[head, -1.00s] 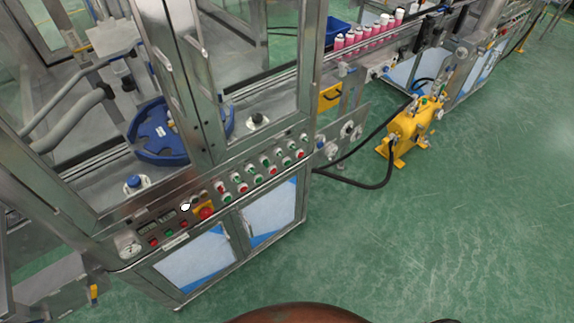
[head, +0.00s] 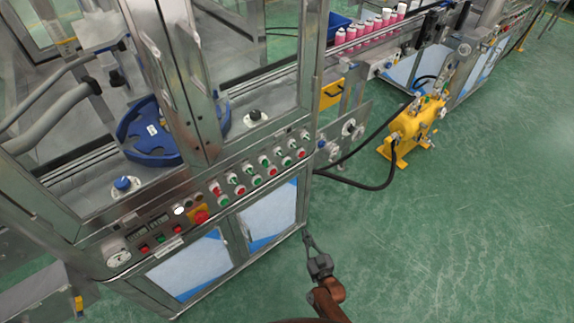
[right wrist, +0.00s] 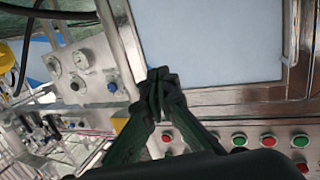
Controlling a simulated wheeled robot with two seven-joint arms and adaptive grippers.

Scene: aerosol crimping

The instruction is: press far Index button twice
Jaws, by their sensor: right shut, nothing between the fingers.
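The control panel (head: 196,206) runs along the front of the steel machine, with rows of red and green buttons. Its right-hand end has red and green buttons (head: 287,162) near the cabinet corner. Labels are too small to read, so I cannot tell which button is Index. My right gripper (head: 307,238) is shut and empty, low beside the cabinet's right front corner, apart from the panel. In the right wrist view its closed fingertips (right wrist: 160,80) lie before the cabinet door, with a green button (right wrist: 239,139) and a red button (right wrist: 268,140) nearby. My left gripper is not visible.
A yellow pump (head: 408,130) stands on the green floor at right, with a black hose (head: 372,184) running to the machine. Pink cans (head: 368,28) stand on the conveyor behind. A steel bracket with gauges (head: 345,130) projects from the machine's right side. Floor at lower right is clear.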

